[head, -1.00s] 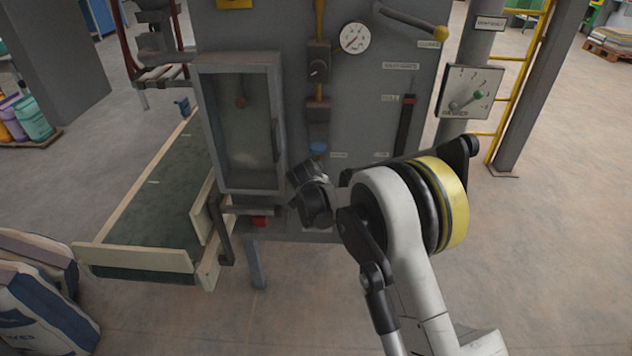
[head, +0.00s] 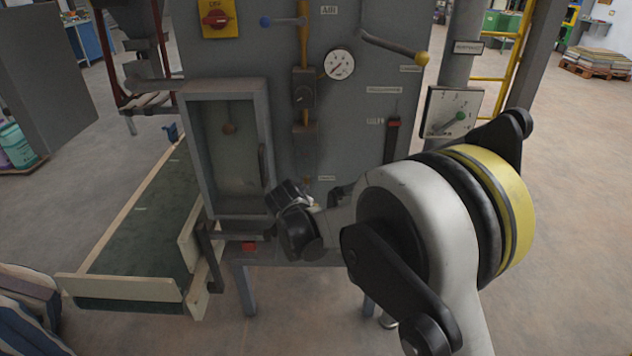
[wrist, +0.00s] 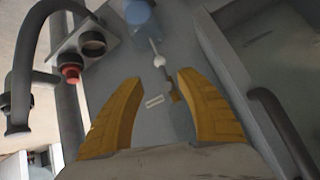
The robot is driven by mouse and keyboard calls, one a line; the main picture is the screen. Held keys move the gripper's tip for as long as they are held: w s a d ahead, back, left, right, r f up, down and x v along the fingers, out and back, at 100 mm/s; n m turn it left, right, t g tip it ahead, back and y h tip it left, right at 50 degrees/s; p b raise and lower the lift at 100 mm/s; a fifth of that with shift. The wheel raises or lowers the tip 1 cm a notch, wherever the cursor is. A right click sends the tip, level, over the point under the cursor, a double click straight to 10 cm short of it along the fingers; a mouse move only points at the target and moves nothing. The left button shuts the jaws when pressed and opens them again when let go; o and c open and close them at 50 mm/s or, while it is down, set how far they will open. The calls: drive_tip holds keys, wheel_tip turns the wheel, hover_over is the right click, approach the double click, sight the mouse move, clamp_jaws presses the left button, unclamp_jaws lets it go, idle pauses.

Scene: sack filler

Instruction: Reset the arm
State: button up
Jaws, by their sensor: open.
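My arm reaches up from the lower right of the head view, its elbow joint with a yellow band large in front of the panel. Its black wrist is in front of the lower part of the grey machine (head: 350,130). The gripper fingers are hidden from the head view. In the wrist view my gripper (wrist: 160,78) is open, with two yellow fingers apart and nothing between them but the panel behind. A small pale ball on a rod (wrist: 158,60) and a white label (wrist: 153,100) show beyond the fingers.
The windowed cabinet (head: 265,110) is left of my wrist, above the green conveyor (head: 140,225). A yellow-tipped lever (head: 421,58), a gauge (head: 339,65) and a dial plate (head: 440,100) are on the right. Sacks (head: 25,310) lie lower left. Open floor is right.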

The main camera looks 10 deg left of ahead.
drive_tip(key=s+d+r, duration=0.4)
drive_tip(key=d+r, duration=0.1)
drive_tip(key=d, duration=0.4)
drive_tip(key=s+d+r+g+h, duration=0.1)
drive_tip(key=s+d+r, duration=0.35)
drive_tip(key=d, duration=0.45)
drive_tip(key=s+d+r, duration=0.3)
drive_tip(key=d+r, duration=0.3)
drive_tip(key=d, duration=0.3)
drive_tip(key=s+d+f+n, duration=0.1)
drive_tip(key=s+d, duration=0.6)
drive_tip(key=s, duration=0.4)
drive_tip(key=s+d+f+g, duration=0.1)
drive_tip(key=s+d+f, duration=0.1)
drive_tip(key=s+d, duration=0.4)
drive_tip(key=s, duration=0.4)
drive_tip(key=shift+s+d+n+h, duration=0.3)
drive_tip(key=shift+s+d+n, duration=0.05)
drive_tip(key=shift+d+n, duration=0.05)
drive_tip(key=shift+f, duration=0.1)
